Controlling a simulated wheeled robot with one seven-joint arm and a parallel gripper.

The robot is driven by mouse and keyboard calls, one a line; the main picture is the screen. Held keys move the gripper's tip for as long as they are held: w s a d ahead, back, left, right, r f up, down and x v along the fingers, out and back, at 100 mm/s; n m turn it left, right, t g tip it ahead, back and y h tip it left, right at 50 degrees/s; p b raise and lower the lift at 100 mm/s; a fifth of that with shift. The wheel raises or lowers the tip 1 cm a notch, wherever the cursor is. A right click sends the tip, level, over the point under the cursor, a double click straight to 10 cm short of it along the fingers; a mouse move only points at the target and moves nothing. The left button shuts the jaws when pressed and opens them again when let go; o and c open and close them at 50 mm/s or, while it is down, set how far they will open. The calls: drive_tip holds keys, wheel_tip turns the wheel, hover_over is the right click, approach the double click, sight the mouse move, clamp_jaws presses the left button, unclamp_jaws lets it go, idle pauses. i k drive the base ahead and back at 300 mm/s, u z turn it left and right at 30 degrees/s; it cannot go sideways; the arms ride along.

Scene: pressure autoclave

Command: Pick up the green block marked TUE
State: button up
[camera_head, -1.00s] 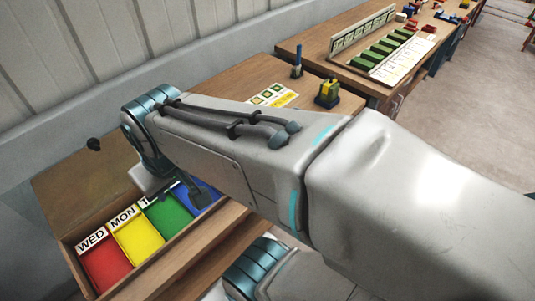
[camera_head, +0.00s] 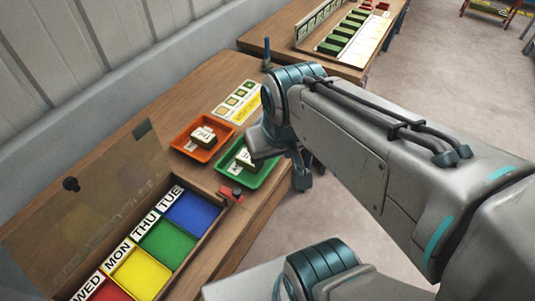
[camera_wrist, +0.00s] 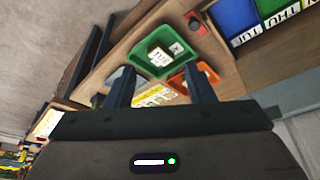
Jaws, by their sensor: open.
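A small dark green block with white lettered faces sits in the green tray; in the wrist view the block (camera_wrist: 160,54) has a face that seems to read TUE. The green tray (camera_head: 262,181) lies on the wooden bench and also shows in the wrist view (camera_wrist: 143,67). My gripper's fingers (camera_wrist: 161,84) are apart with nothing between them; the block appears beyond their tips. In the head view, my gripper (camera_head: 302,178) is mostly hidden behind the wrist, to the right of the green tray.
An orange tray (camera_head: 183,147) with another lettered block (camera_head: 203,136) is beside the green tray. An open box has compartments labelled WED, MON, THU and TUE; the TUE one is blue (camera_head: 193,213). A red piece (camera_head: 232,194) is at its corner. Another bench (camera_head: 350,72) stands behind.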

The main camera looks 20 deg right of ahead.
sight(242, 159)
drive_tip(key=k, duration=0.5)
drive_tip(key=z, duration=1.1)
drive_tip(key=i, duration=0.95)
drive_tip(key=u, duration=1.8)
